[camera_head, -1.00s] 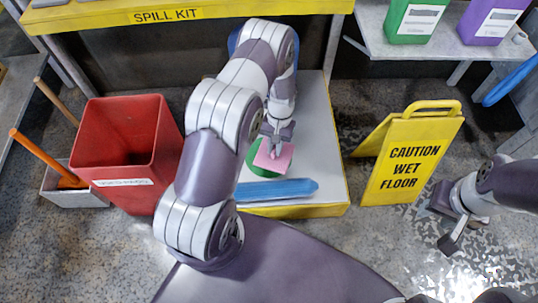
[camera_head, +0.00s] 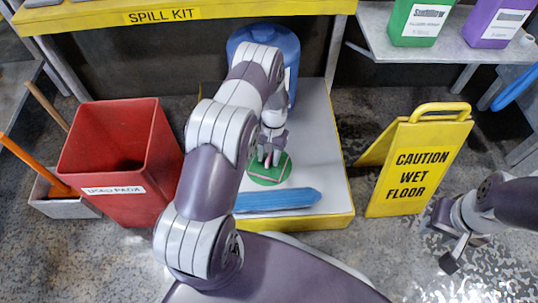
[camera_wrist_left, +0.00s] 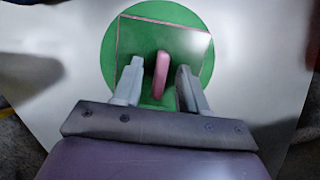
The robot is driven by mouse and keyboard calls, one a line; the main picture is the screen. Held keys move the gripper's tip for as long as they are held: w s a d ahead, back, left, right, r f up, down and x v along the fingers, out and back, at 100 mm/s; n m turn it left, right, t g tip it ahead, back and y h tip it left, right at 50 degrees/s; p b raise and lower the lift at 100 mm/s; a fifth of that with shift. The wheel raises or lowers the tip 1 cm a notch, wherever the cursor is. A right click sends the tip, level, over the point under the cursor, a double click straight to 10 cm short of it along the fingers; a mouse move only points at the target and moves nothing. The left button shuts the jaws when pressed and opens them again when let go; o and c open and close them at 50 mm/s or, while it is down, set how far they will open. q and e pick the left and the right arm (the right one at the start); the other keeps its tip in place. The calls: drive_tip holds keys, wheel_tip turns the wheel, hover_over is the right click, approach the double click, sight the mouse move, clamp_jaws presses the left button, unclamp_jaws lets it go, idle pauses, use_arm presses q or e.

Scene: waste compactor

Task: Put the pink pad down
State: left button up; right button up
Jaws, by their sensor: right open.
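The pink pad (camera_wrist_left: 188,40) lies on the green disc (camera_wrist_left: 111,42) in the left wrist view. It shows as a square with a pink rim and a dull green face. A pink upright tab (camera_wrist_left: 161,75) stands over it. My left gripper (camera_wrist_left: 160,82) is open around the tab, with a gap on each side. In the head view my left gripper (camera_head: 269,161) is low over the green disc (camera_head: 282,172), and only a thin pink edge of the pad (camera_head: 266,179) shows. My right gripper (camera_head: 450,240) is open and empty, at the right.
The disc is on a grey platform (camera_head: 320,160) with yellow edges. A blue roll (camera_head: 277,200) lies in front of the disc and a blue drum (camera_head: 290,45) stands behind. A red bin (camera_head: 120,150) is left, a yellow wet-floor sign (camera_head: 420,160) right.

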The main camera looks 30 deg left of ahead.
use_arm(q)
wheel_tip(320, 180, up, 20)
drive_tip(key=w+d+t+p, duration=0.1)
drive_tip(key=w+d+p, duration=0.1)
drive_tip(key=p, duration=0.4)
drive_tip(key=s+d+r+m+t, duration=0.1)
drive_tip(key=s+d+r+t, duration=0.15)
drive_tip(key=s+r, duration=0.45)
drive_tip(key=s+d+r+m+t, duration=0.1)
drive_tip(key=s+d+r, duration=0.4)
drive_tip(key=s, duration=0.4)
wheel_tip(320, 180, up, 47)
drive_tip(key=a+p, duration=0.1)
drive_tip(key=p, duration=4.5)
drive_tip(key=shift+r+y+p, duration=0.2)
drive_tip(key=shift+y+p, duration=0.1)
